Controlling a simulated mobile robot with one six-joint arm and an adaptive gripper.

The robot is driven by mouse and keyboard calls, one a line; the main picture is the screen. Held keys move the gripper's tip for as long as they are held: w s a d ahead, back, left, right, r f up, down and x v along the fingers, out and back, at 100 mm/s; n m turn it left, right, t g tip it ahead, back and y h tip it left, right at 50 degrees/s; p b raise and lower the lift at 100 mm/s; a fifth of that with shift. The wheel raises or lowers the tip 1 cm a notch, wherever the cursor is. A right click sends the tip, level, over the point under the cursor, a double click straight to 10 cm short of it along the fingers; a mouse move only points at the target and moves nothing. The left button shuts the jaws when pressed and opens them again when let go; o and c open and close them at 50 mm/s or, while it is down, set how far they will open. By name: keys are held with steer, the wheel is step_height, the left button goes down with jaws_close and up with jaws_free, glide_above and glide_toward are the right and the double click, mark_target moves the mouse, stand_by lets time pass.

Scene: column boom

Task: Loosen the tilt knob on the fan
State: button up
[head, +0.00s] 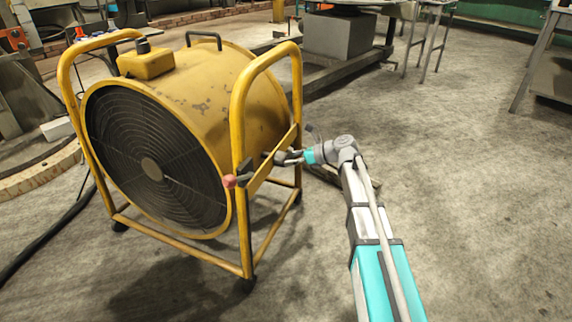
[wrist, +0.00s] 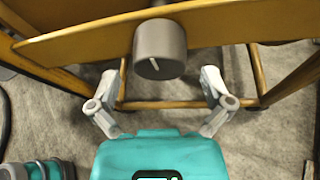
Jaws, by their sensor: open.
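The yellow drum fan (head: 200,85) stands in a tubular yellow frame on the left of the head view, its dark round grille facing front left. The tilt knob (wrist: 160,50), a dark grey cylinder with a white line on its face, projects from a flat yellow bar (wrist: 230,27) in the wrist view. My gripper (wrist: 160,80) is open, with one finger on each side below the knob and neither visibly touching it. In the head view my gripper (head: 290,157) is at the fan frame's right side, where the knob is hard to tell apart from the fingers.
A red end piece (head: 229,181) sticks out near the frame's front right post. The lower frame tube (wrist: 185,104) crosses behind my fingers. A black cable (head: 55,235) lies on the floor at left. Concrete floor (head: 480,190) is clear at right.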

mark_target(287, 159)
steer(key=shift+b+x, duration=0.35)
steer(key=shift+x, duration=1.2)
